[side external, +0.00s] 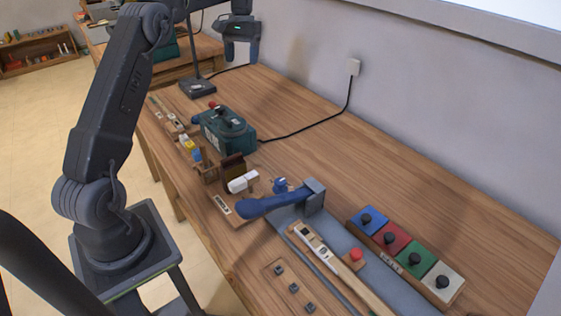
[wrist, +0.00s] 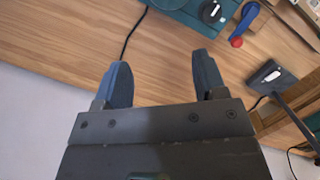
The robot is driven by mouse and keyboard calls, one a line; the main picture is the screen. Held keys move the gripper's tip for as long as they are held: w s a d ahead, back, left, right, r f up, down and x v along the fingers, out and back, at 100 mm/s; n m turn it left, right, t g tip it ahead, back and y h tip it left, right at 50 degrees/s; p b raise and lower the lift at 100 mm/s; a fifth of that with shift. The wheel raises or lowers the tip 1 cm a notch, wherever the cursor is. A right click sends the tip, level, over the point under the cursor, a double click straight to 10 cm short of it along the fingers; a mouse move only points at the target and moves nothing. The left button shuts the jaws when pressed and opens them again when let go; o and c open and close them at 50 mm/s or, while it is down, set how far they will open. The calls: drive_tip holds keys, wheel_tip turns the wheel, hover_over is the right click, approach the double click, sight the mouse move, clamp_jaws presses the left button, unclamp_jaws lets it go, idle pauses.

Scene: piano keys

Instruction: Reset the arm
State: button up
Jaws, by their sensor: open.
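My gripper (side external: 241,51) is raised above the far part of the wooden table in the side external view, beside the wall. It also shows in the wrist view (wrist: 163,82), where its two blue fingers are spread apart with nothing between them. Bare table lies below the fingers. My arm stands on its own stand at the table's left side and reaches up and over, its upper part partly cut off by the top of the picture.
A teal machine (side external: 228,130) with a black cable stands on the table below. Nearer are a blue-handled tool (side external: 275,202), a block of coloured panels with black knobs (side external: 405,253), and a red button (side external: 355,254). The table along the wall (side external: 330,145) is mostly clear.

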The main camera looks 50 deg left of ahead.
drive_tip(key=s+d+r+m+t+y, duration=0.15)
drive_tip(key=s+d+r, duration=0.35)
drive_tip(key=d, duration=0.5)
drive_tip(key=s+d+r+m+t, duration=0.2)
drive_tip(key=s+d+r, duration=0.2)
drive_tip(key=d, duration=0.6)
drive_tip(key=s+d+f+m+t, duration=0.1)
drive_tip(key=s+d+f+t, duration=0.1)
drive_tip(key=s+d, duration=0.3)
drive_tip(key=s+d+f+m+t, duration=0.2)
drive_tip(key=s+d+f, duration=0.2)
drive_tip(key=s, duration=0.8)
drive_tip(key=shift+d+f, duration=0.35)
drive_tip(key=shift+d, duration=0.75)
drive_tip(key=shift+m, duration=0.25)
